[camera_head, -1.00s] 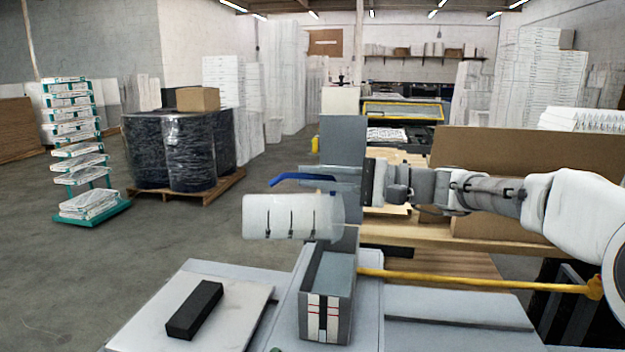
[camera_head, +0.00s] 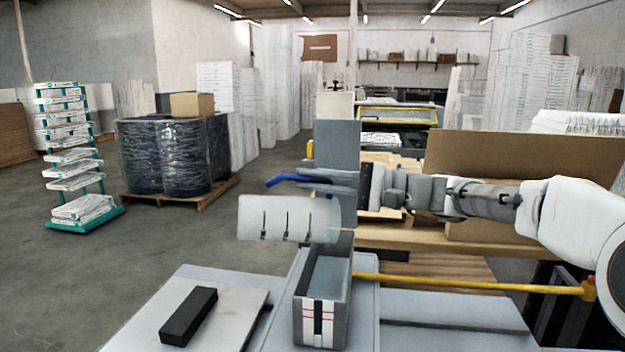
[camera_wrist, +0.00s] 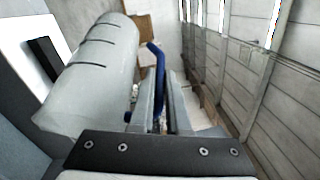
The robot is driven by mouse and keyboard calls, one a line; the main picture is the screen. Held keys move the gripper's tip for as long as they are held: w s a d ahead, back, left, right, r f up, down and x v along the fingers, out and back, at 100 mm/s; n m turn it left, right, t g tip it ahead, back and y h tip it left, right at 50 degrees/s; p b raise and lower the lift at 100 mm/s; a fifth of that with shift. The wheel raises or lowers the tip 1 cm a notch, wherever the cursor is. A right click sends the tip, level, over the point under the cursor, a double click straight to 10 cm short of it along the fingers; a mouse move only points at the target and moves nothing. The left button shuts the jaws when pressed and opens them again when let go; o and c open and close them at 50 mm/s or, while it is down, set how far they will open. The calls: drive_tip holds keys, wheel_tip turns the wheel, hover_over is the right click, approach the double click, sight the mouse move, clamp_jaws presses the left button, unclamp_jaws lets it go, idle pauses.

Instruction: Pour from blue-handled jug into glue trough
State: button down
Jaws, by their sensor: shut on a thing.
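The jug (camera_head: 287,219) is a whitish, translucent container with dark marks on its side. It lies tipped on its side in the air, above the trough. Its blue handle (camera_head: 290,179) is at the top, and my gripper (camera_head: 330,183) is shut on it. In the wrist view the jug (camera_wrist: 95,75) fills the left, and the blue handle (camera_wrist: 156,75) runs between the fingers of my gripper (camera_wrist: 163,100). The glue trough (camera_head: 322,321) is a narrow grey box with a pale grey inside, below the jug's right end. I cannot make out any stream.
A black block (camera_head: 188,316) lies on a pale board left of the trough. A yellow bar (camera_head: 470,284) runs right from the trough. A large brown board (camera_head: 520,165) stands behind my arm. Wrapped drums (camera_head: 172,155) on a pallet stand farther back on open floor.

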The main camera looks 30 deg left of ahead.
drive_tip(key=shift+w+d+r+m+g+y+b, duration=0.1)
drive_tip(key=shift+w+d+m+g+y+b, duration=0.25)
drive_tip(key=shift+w+d+y+b, duration=0.4)
idle(1.2)
drive_tip(key=shift+w+d+y, duration=0.1)
drive_tip(key=shift+d+y, duration=0.15)
drive_tip(key=shift+r, duration=0.1)
idle(0.5)
drive_tip(key=shift+w+d+m+y+b, duration=0.25)
drive_tip(key=shift+d+m+y+b, duration=0.05)
drive_tip(key=shift+m+y+b, duration=0.1)
drive_tip(key=shift+w+d, duration=0.2)
drive_tip(key=shift+d, duration=0.05)
drive_tip(key=shift+w+d+m+y+b, duration=0.25)
drive_tip(key=shift+d+m+y+b, duration=0.1)
drive_tip(key=shift+y, duration=0.15)
idle(1.0)
drive_tip(key=shift+w+d, duration=0.15)
drive_tip(key=shift+w, duration=0.05)
idle(2.9)
